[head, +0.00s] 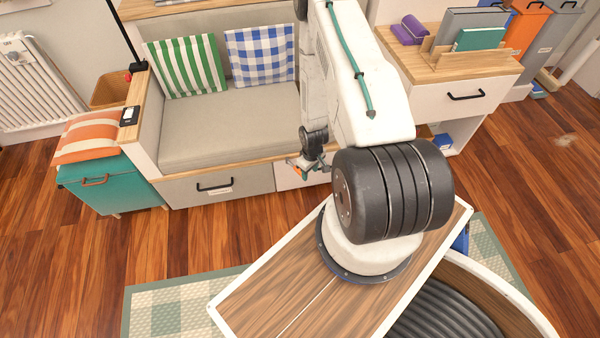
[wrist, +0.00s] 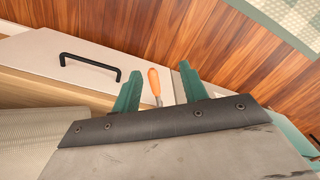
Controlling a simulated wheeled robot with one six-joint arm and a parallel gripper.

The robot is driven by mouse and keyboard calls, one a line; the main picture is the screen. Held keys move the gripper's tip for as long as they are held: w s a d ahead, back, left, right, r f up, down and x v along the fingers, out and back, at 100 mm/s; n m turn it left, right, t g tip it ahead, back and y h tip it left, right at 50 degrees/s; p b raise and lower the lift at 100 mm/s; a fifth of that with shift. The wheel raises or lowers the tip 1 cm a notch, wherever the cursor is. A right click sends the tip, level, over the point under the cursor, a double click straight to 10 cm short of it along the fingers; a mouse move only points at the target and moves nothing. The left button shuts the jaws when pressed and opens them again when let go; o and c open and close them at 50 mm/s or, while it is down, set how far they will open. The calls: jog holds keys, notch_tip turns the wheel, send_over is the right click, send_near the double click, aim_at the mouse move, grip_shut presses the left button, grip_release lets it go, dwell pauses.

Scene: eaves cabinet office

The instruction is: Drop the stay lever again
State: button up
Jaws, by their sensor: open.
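A lever with an orange handle, which I take to be the stay lever (wrist: 154,82), shows in the wrist view between my two green fingers. My gripper (wrist: 160,70) is open, with a gap on both sides of the handle, so no grip on it shows. The lever's lower end is hidden behind the dark wrist plate. In the head view my gripper (head: 309,168) is small, at the front of the bench seat and partly hidden by my arm. A small orange spot there is too small to identify.
The bench (head: 240,118) has a cushioned seat, two pillows and a front drawer (head: 215,186) with a black handle. A teal box (head: 108,182) stands at its left. A side cabinet (head: 462,95) stands to the right.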

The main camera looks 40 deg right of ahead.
jog(key=s+a+f+n+t, duration=0.1)
jog(key=s+f+t, duration=0.25)
jog(key=f, duration=0.95)
jog(key=n+t+h, duration=0.6)
jog(key=t, duration=0.5)
send_near(300, 172)
jog(key=f+x, duration=0.1)
jog(key=x, duration=0.9)
jog(key=shift+w+d+f, duration=0.1)
jog(key=shift+w+d, duration=0.2)
grip_shut()
